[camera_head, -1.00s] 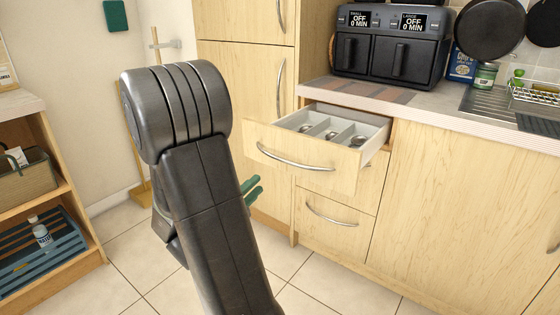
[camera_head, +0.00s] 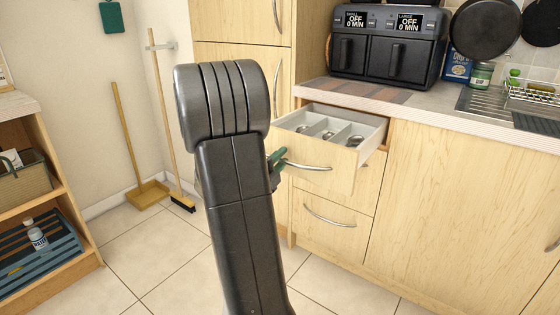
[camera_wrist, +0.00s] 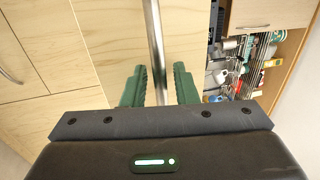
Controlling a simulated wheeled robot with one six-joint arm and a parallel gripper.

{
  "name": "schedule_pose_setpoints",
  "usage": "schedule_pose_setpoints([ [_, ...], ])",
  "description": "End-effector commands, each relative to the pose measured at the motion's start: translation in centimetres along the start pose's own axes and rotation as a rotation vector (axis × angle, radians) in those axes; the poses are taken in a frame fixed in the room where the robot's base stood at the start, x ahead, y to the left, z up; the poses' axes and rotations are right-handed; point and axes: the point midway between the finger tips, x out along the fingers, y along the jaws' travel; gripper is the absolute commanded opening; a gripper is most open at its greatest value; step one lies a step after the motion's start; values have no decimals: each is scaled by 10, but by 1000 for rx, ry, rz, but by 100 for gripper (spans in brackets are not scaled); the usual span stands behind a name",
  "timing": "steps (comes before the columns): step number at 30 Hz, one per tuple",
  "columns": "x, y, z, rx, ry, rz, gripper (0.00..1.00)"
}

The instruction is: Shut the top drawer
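The top drawer (camera_head: 338,158) is pulled out under the worktop, with cutlery in its grey divided tray. Its curved metal handle (camera_head: 312,167) runs across the front; the arm hides the left part of the front. My gripper (camera_head: 278,158) has green fingers and is at the left part of the handle. In the wrist view, the handle (camera_wrist: 156,45) passes between the two fingers (camera_wrist: 160,80), with a gap on each side. The gripper is open and not closed on the handle.
A lower drawer (camera_head: 335,229) is shut. A double air fryer (camera_head: 385,45) stands on the worktop (camera_head: 420,102) above. A shelf unit (camera_head: 75,225) stands at the left. A broom (camera_head: 163,120) and another long-handled tool (camera_head: 130,140) lean by the wall. The tiled floor between is clear.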

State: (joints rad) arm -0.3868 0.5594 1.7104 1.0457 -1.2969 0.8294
Motion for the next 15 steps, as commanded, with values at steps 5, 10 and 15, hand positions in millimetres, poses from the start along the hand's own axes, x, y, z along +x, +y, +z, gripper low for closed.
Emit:
schedule_pose_setpoints([
  [5, 0, 0, 0, 0, 0, 0, 24],
  [10, 0, 0, 0, 0, 0, 0, 0],
  [15, 0, 0, 0, 0, 0, 0, 0],
])
